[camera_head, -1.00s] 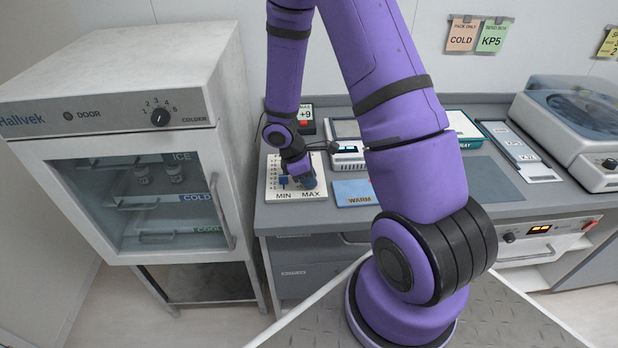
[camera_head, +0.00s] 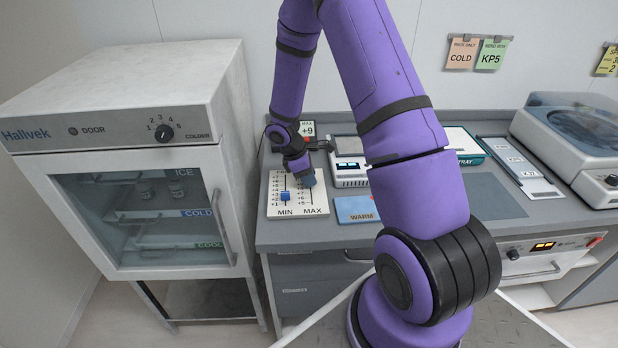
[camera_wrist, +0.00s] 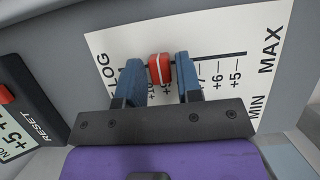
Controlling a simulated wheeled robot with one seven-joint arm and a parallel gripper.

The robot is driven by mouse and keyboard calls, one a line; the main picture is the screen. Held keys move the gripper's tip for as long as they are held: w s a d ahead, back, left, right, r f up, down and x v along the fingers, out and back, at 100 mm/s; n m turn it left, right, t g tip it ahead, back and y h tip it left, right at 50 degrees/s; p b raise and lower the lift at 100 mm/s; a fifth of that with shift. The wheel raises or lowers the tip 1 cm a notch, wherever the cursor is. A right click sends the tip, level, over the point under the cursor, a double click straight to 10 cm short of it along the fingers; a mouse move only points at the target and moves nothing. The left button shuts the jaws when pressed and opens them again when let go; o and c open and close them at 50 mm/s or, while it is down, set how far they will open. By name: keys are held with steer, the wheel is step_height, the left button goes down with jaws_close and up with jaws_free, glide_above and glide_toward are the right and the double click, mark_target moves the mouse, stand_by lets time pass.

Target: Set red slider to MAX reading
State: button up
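The slider panel (camera_head: 297,207) is a white board with MIN and MAX scales on the counter. A blue slider (camera_head: 286,196) sits low on the MIN scale. In the wrist view, the red slider (camera_wrist: 160,68) has a white line across it and sits in the MAX slot, around the +9 and +10 marks. My gripper (camera_head: 308,180) is over the upper part of the MAX scale and hides the red slider in the head view. In the wrist view, my gripper's blue fingers (camera_wrist: 160,76) stand either side of the red slider along the slot, with narrow gaps.
A dark unit (camera_head: 307,130) reading MAX +9 stands behind the panel; its RESET end (camera_wrist: 28,122) shows in the wrist view. Right of the panel are a blue WARM mat (camera_head: 357,208) and a white display device (camera_head: 350,172). A white cooler (camera_head: 130,160) stands left.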

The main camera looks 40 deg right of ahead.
steer(key=shift+o, duration=0.9)
steer(key=v, duration=1)
steer(key=shift+a+r, duration=0.15)
steer(key=shift+r, duration=0.2)
steer(key=shift+w, duration=0.15)
